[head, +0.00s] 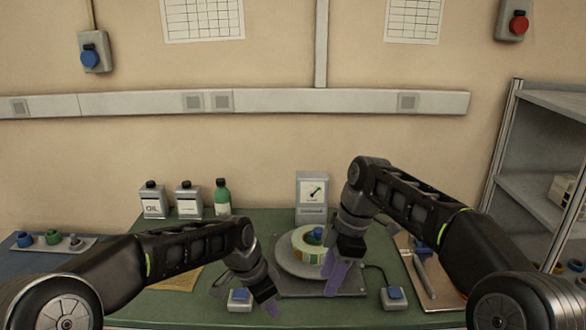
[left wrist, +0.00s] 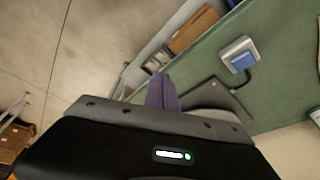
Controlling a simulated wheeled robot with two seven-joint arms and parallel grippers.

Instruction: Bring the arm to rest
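My left gripper (head: 268,302) hangs low over the front edge of the green table (head: 190,303), with its purple fingers pointing down. In the left wrist view its fingers (left wrist: 161,92) are together with nothing visible between them. My right gripper (head: 336,278) points down in front of the right side of the tape reel (head: 304,251). Its fingers overlap from this angle, so their gap cannot be judged, and no held object shows. The reel has a pale top and green and yellow sides, and sits on a round grey plate (head: 290,267) under a blue knob (head: 315,234).
Blue-button boxes (head: 239,297) (head: 394,297) stand at the table front. An oil can (head: 153,202), another can (head: 188,202), a green bottle (head: 222,200) and a dial box (head: 312,193) stand behind.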

